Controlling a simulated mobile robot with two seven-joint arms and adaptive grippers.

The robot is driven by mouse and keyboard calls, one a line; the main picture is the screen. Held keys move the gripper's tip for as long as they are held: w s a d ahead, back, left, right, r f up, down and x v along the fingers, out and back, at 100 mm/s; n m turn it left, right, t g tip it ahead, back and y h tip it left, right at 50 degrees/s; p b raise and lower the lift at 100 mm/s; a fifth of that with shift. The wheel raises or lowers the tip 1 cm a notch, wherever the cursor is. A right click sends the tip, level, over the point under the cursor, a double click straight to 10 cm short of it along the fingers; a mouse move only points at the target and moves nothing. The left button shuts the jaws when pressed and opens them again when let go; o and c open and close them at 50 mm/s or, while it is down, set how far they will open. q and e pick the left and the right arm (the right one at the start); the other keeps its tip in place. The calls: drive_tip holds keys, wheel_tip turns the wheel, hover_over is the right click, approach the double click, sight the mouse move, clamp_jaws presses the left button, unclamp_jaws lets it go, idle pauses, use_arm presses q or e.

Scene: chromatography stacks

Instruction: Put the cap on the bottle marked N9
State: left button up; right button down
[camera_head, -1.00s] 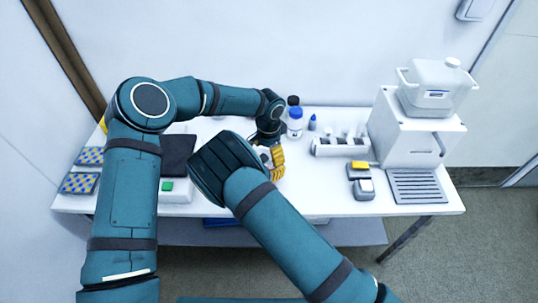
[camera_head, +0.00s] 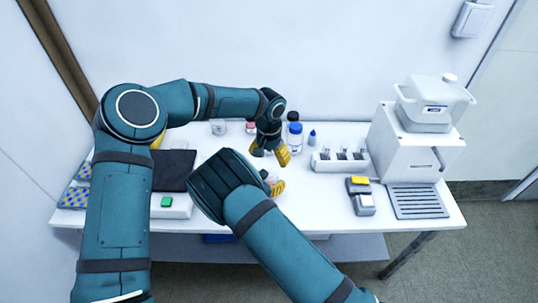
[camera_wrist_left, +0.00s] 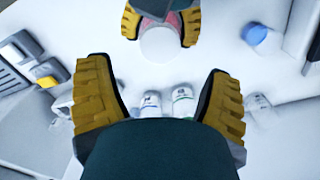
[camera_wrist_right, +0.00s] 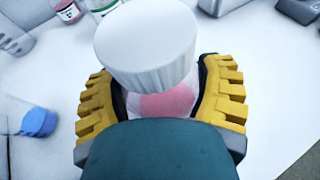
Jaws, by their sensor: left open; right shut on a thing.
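My right gripper (camera_head: 274,185) is shut on a bottle with a pink band or contents (camera_wrist_right: 165,103), held upright low over the table. A white ribbed cap (camera_wrist_right: 147,42) sits on top of this bottle, and also shows in the left wrist view (camera_wrist_left: 162,45). I cannot tell how tightly it is seated. The bottle's marking is hidden, so I cannot read N9. My left gripper (camera_head: 270,154) is open and empty, above and just behind the right gripper. Its spread fingers also show in the left wrist view (camera_wrist_left: 160,100).
A dark pad (camera_head: 175,170) lies left. The table front between is fairly clear.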

sight(269, 169)
use_arm(q)
drive_tip(key=shift+r+n, duration=0.25)
drive_tip(key=shift+n, duration=0.35)
drive_tip(key=shift+f, duration=4)
drive_tip(key=c, duration=1.3)
drive_tip(key=m, duration=0.5)
drive_tip(key=shift+m, duration=0.3)
drive_tip(key=m, duration=0.4)
drive_tip(key=o, duration=1.3)
